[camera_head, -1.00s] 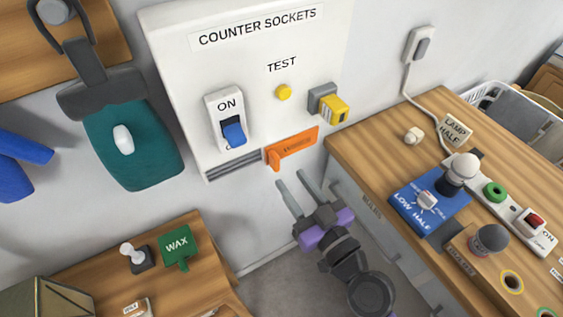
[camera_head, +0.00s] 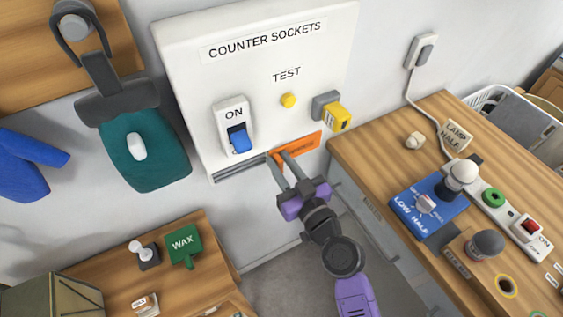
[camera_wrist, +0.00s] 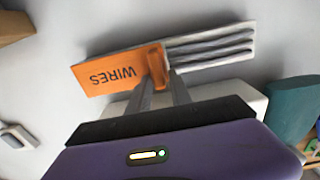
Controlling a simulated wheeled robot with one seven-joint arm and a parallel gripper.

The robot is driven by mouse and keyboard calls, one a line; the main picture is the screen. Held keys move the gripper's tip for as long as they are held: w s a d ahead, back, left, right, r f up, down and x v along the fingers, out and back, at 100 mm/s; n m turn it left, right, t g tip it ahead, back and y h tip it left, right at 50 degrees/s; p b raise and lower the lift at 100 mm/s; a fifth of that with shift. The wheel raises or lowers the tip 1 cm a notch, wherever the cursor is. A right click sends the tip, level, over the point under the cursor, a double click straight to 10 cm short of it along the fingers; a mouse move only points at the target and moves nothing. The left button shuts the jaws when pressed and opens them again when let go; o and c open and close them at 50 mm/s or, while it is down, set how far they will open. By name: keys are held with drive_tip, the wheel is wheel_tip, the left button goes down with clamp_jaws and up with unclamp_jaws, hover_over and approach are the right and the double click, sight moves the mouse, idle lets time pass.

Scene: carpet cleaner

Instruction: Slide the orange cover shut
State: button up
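The orange cover (camera_head: 302,145), marked WIRES in the wrist view (camera_wrist: 112,74), sits at the lower edge of the white panel (camera_head: 200,110). It covers the right part of a slot; the grey ribbed wires (camera_head: 240,170) lie bare to its left, and to its right in the wrist view (camera_wrist: 215,45). A raised orange tab (camera_wrist: 158,65) stands at the cover's end beside the wires. My gripper (camera_head: 279,156) has one finger on each side of this tab, close against it. In the head view the fingers hide most of the tab.
Above the cover are a blue switch (camera_head: 240,141), a yellow button (camera_head: 288,100) and a yellow plug (camera_head: 338,117). A wooden counter (camera_head: 375,140) stands close on the right. A lower wooden surface (camera_head: 100,255) is at bottom left.

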clamp_jaws()
idle(1.2)
